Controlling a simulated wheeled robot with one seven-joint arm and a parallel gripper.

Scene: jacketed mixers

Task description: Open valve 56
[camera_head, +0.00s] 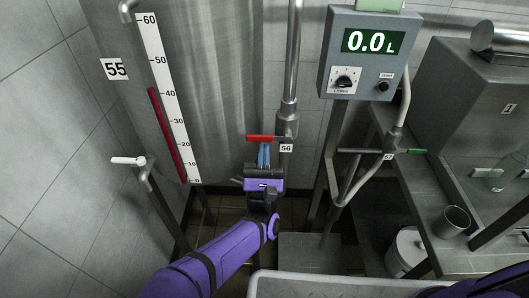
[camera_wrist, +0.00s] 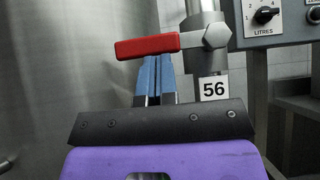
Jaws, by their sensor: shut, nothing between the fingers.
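Valve 56 has a red lever handle (camera_head: 261,138) that lies level, pointing left from the pipe joint, beside the tag 56 (camera_head: 286,148). In the wrist view the red handle (camera_wrist: 147,46) runs left from a grey hexagonal hub (camera_wrist: 217,35), with the tag 56 (camera_wrist: 213,88) below it. My gripper (camera_head: 263,152) is shut and empty. Its blue fingers (camera_wrist: 155,75) point up, and their tips are at the handle's lower edge in the picture. I cannot tell whether they touch it.
Tank 55 (camera_head: 215,80) with its level scale stands left of the valve. A control box (camera_head: 362,55) reads 0.0 L. Valve 57 (camera_head: 388,156) has a green handle (camera_head: 417,151). A white-handled valve (camera_head: 128,160) is at left. A metal cup (camera_head: 452,221) stands on the right bench.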

